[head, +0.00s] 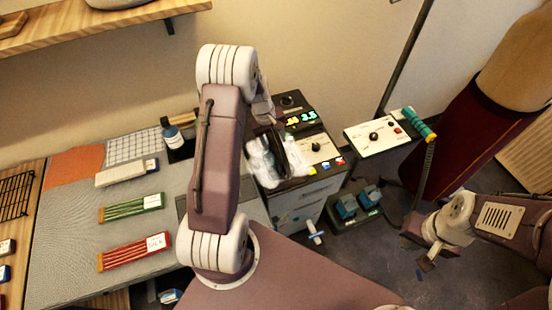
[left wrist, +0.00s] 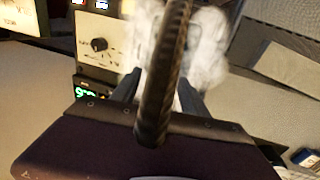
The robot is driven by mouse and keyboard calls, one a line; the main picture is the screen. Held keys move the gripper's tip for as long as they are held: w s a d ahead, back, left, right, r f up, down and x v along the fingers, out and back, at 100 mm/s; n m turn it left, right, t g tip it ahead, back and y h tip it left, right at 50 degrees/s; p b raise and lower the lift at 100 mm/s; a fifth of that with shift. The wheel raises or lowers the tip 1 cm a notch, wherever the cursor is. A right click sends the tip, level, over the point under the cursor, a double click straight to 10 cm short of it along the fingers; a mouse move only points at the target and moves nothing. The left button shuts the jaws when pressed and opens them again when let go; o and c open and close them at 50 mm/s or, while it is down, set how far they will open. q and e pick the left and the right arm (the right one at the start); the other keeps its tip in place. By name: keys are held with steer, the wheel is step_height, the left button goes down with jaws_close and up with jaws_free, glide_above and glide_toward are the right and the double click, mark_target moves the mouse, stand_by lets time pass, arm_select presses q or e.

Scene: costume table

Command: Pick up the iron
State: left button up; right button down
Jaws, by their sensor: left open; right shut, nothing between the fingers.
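The iron (head: 294,152) stands on the station beside the grey table, partly hidden by white steam-like puffs and my left arm. Its dark ridged handle or hose (left wrist: 165,65) crosses the left wrist view, with a pale blurred body behind. My left gripper (head: 274,125) is over the iron. In the left wrist view its open fingers (left wrist: 160,92) show on either side of the dark ridged part; I cannot tell whether they touch it. My right gripper (head: 427,262) is shut and empty at the lower right, well away from the iron.
The station has a panel with a dial and lit digits (head: 301,117). A white control panel (head: 382,135) with a green roll stands to its right. The grey table (head: 85,220) holds green (head: 131,207) and red (head: 134,251) bundles and a dark bottle (head: 171,133).

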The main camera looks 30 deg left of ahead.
mark_target(275, 144)
arm_select(q)
steer(key=f, duration=0.3)
steer(key=f+p, duration=0.1)
steer(key=shift+w+d+f, duration=0.2)
steer(key=shift+w+d, duration=0.05)
steer(key=shift+r, duration=0.1)
steer(key=c, duration=1.1)
jaws_close()
